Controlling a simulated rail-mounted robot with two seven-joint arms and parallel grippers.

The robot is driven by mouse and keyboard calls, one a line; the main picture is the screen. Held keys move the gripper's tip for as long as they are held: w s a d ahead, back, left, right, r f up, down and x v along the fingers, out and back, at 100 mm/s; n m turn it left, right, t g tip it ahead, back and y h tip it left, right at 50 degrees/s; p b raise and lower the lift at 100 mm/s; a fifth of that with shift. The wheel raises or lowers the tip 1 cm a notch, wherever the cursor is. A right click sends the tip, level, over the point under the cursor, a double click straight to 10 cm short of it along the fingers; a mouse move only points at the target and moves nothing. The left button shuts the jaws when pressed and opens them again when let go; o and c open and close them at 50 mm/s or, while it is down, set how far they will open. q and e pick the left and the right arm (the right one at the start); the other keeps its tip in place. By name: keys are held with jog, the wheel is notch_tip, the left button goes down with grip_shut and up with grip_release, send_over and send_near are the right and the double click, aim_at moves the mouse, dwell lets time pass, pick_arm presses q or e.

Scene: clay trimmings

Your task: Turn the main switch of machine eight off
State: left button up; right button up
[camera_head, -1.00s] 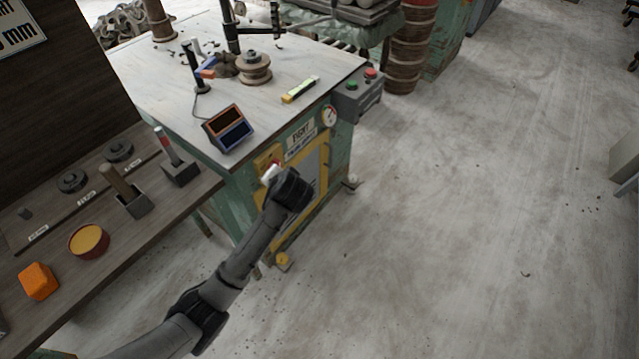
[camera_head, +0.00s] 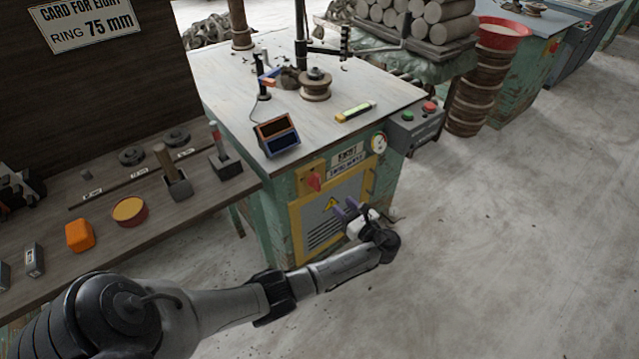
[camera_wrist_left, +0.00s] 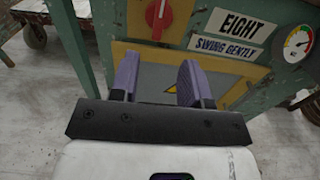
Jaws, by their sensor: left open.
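Machine eight (camera_head: 284,190) is a green cabinet with a pale top and a label reading EIGHT (camera_head: 347,154). Its main switch (camera_head: 314,181) is a red rotary knob on a yellow plate on the front; it also shows at the top of the left wrist view (camera_wrist_left: 159,14), looking about upright. My left gripper (camera_head: 345,208) is open and empty, with purple fingers, in front of the yellow-framed vent panel, below and right of the knob. In the left wrist view its fingers (camera_wrist_left: 157,78) point at the panel, apart from the knob. My right gripper is not in view.
A gauge (camera_head: 379,143) and a box with green and red buttons (camera_head: 416,126) sit right of the label. A wooden shelf (camera_head: 198,198) with tools and an orange block (camera_head: 80,235) stands at the left. The floor at the right is clear.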

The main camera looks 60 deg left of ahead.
aim_at(319, 184)
pick_arm(q)
jog(key=a+b, duration=0.1)
jog(key=a, duration=0.3)
jog(key=s+a+b, duration=0.1)
jog(key=a+b, duration=0.1)
jog(key=a, duration=0.2)
jog(key=a+b, duration=0.1)
jog(key=a, duration=0.4)
jog(key=shift+s, duration=0.2)
grip_shut()
